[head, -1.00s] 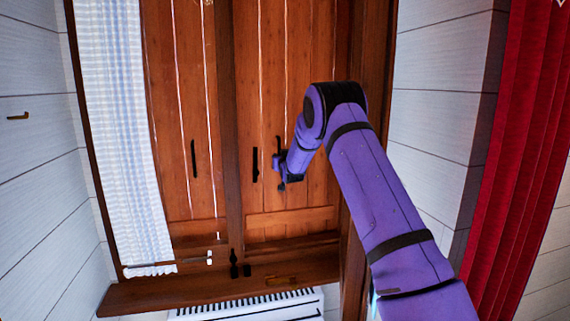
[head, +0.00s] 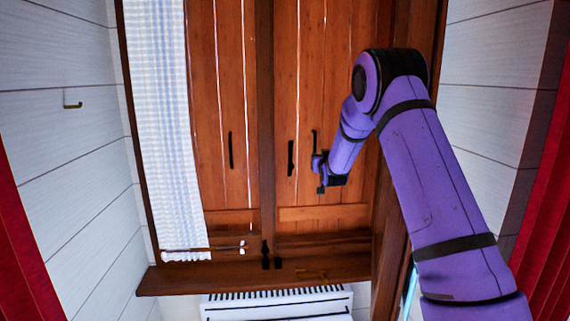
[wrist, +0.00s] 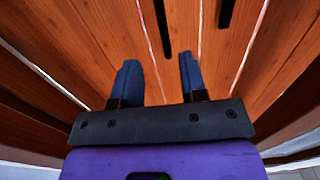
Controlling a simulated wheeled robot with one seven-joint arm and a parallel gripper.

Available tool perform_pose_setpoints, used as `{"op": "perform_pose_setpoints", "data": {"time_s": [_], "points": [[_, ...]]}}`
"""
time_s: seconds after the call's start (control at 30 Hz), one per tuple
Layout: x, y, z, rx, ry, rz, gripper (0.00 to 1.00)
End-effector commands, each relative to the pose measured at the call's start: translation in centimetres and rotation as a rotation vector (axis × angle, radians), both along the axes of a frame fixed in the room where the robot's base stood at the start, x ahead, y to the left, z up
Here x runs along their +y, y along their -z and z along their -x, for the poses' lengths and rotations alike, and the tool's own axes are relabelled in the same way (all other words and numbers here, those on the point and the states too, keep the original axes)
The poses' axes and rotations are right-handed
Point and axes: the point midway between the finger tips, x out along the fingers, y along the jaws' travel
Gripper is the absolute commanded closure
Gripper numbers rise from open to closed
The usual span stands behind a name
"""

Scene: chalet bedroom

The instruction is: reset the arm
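My purple arm reaches up on the right side of the head view and bends down at its elbow. My gripper (head: 320,175) is in front of the wooden shutters (head: 336,110), near a dark vertical handle. In the wrist view my gripper (wrist: 158,82) shows two blue fingers standing apart with nothing between them. Beyond the fingers are wooden planks and two dark handles. I cannot tell the exact distance from the fingers to the wood.
A wooden sill (head: 220,281) runs below the shutters, with a white radiator (head: 278,302) under it. A white curtain (head: 172,120) hangs at the left. White plank walls (head: 60,150) flank the window, and red curtains (head: 22,262) stand at both edges.

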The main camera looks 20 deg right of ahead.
Motion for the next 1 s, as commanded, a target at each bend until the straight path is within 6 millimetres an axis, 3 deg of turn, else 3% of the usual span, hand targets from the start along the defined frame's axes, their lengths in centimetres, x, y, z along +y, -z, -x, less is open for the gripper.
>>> {"op": "perform_pose_setpoints", "data": {"time_s": [0.17,0.37,0.67,1.0], "points": [[0.1,-0.3,0.1,0.003,-0.001,-0.002,0.61],[2.0,-3.5,2.1,0.066,-0.017,-0.03,0.61],[7.0,-9.5,9.3,0.254,-0.066,-0.097,0.61],[12.4,-13.7,20.3,0.474,-0.129,-0.149,0.61]]}}
